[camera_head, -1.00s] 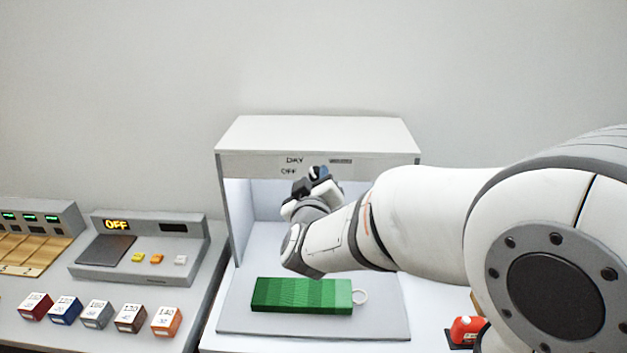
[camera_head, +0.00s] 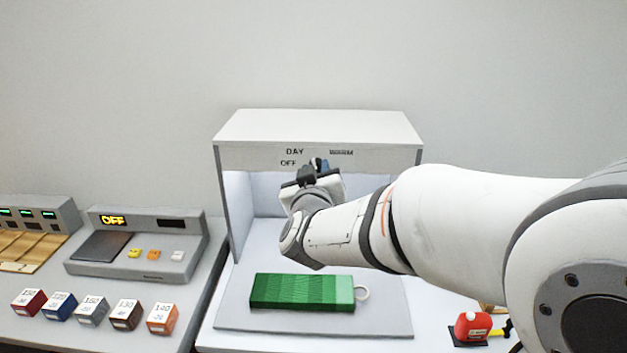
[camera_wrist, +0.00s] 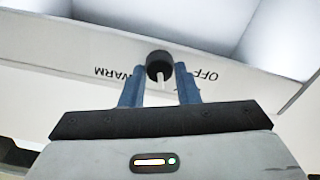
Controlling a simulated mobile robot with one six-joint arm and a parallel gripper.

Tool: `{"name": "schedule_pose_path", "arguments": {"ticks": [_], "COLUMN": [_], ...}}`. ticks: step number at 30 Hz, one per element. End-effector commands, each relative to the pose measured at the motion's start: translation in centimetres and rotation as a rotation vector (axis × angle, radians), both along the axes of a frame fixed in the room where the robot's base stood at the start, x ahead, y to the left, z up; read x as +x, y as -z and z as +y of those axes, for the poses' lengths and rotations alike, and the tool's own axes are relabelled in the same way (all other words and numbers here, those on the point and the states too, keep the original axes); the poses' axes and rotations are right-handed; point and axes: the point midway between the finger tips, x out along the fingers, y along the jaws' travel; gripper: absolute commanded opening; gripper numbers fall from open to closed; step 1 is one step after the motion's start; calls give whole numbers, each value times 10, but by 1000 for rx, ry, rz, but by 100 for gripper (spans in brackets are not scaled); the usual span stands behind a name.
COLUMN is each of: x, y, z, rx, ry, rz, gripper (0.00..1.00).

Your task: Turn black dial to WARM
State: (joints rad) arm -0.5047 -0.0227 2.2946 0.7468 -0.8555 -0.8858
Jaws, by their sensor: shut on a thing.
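The black dial (camera_wrist: 159,66) is on the front panel of the white light booth (camera_head: 318,128). In the wrist view its white pointer line points down the picture, toward my gripper's body. WARM (camera_wrist: 117,73) reads upside down to the left of the dial and OFF (camera_wrist: 203,75) to the right. In the head view, DAY (camera_head: 294,152) and OFF are at the panel's left and a blurred label (camera_head: 341,153) at its right. My gripper (camera_wrist: 158,72) is shut on the dial, one blue finger on each side. My gripper (camera_head: 316,165) hides the dial in the head view.
A green swatch block (camera_head: 302,292) with a ring lies on the booth floor. A grey console (camera_head: 140,240) showing OFF and several coloured cubes (camera_head: 92,312) stand at left. A red object (camera_head: 474,326) is at lower right. My arm crosses the booth's right front.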

Motion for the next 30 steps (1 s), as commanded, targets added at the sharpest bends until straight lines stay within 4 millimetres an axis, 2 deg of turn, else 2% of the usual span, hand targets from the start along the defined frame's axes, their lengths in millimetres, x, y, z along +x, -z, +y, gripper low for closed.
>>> {"name": "schedule_pose_path", "arguments": {"ticks": [2,18,30], "x": [0,0,0], "y": [5,4,2], "z": [0,-2,-3], "rx": [73,564,773], "ry": [-1,1,1], "rz": [-4,-19,-25], "gripper": [6,6,6]}}
